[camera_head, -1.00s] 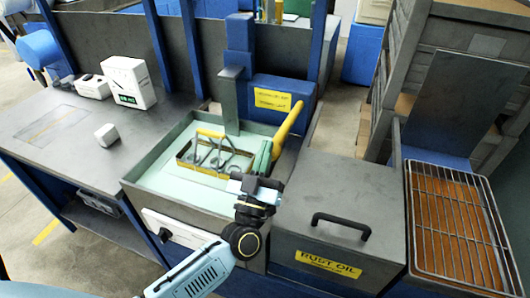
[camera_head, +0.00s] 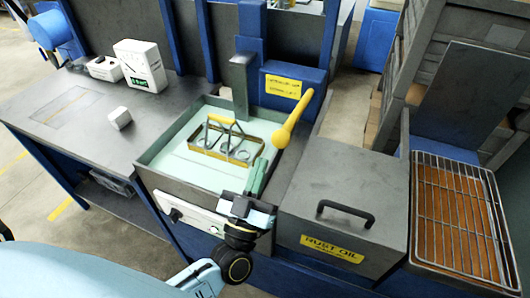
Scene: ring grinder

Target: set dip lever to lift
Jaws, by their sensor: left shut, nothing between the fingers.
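The dip lever is a yellow bar with a rounded end (camera_head: 292,119), at the right side of the coolant tank (camera_head: 160,180). A yellow wire basket (camera_head: 229,155) with several grey rings sits in the pale green tank. My left gripper (camera_head: 248,207) is shut and empty at the tank's front right corner, below the lever in the picture and apart from its yellow bar. Its fingertips are small and hard to make out. My right gripper is not in view.
A dark box labelled rust oil (camera_head: 345,200), with a black handle, stands right of the tank. A wire rack (camera_head: 455,215) lies farther right. A blue post (camera_head: 250,55) with a yellow label stands behind the tank.

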